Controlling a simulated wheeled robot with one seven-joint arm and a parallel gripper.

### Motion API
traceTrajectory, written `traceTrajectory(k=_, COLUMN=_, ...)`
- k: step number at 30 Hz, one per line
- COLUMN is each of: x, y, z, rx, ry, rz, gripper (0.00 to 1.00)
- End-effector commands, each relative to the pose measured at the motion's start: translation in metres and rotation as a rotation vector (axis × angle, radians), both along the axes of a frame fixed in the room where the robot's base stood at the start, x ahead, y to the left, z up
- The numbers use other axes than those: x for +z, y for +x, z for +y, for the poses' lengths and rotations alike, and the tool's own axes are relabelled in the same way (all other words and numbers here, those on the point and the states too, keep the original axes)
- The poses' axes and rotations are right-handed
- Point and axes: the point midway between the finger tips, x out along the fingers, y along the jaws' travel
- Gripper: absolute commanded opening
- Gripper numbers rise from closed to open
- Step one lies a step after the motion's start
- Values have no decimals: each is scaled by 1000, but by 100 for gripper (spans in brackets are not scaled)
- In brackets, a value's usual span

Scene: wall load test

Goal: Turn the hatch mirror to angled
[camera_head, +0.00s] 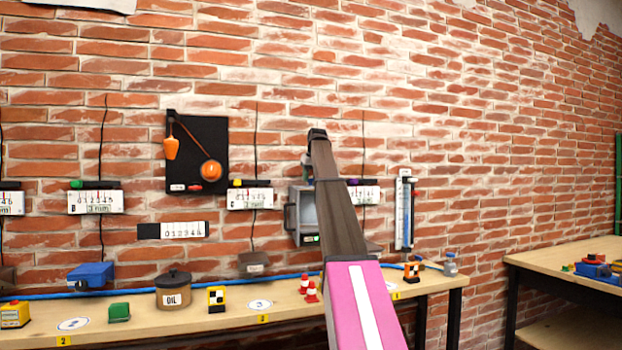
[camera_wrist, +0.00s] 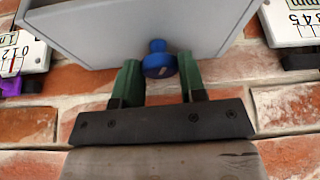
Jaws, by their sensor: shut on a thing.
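A light grey panel (camera_wrist: 90,30), apparently the hatch mirror, fills the top of the wrist view. A blue knob (camera_wrist: 158,62) sticks out from its lower middle. My gripper (camera_wrist: 159,78) is shut on the blue knob, with one green finger on each side of it. In the head view, a grey wall box (camera_head: 307,213) with a pale inside and a small green-lit display shows left of my arm. My arm covers part of the box, and my gripper is hidden there.
A wooden bench (camera_head: 180,325) runs below, with an oil pot (camera_head: 173,291) and small red-white cones (camera_head: 311,292). White gauges (camera_head: 250,198) hang left of the box. A blue tube gauge (camera_head: 404,212) hangs to the right.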

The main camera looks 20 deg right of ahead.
Motion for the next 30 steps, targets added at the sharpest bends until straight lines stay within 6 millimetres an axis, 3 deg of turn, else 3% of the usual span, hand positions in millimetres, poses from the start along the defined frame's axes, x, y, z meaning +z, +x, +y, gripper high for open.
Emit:
traceTrajectory(k=15, x=1, y=0, z=2, rx=-330, ry=0, rz=-1, gripper=14)
traceTrajectory(k=30, x=1, y=0, z=2, rx=-394, ry=1, rz=-1, gripper=14)
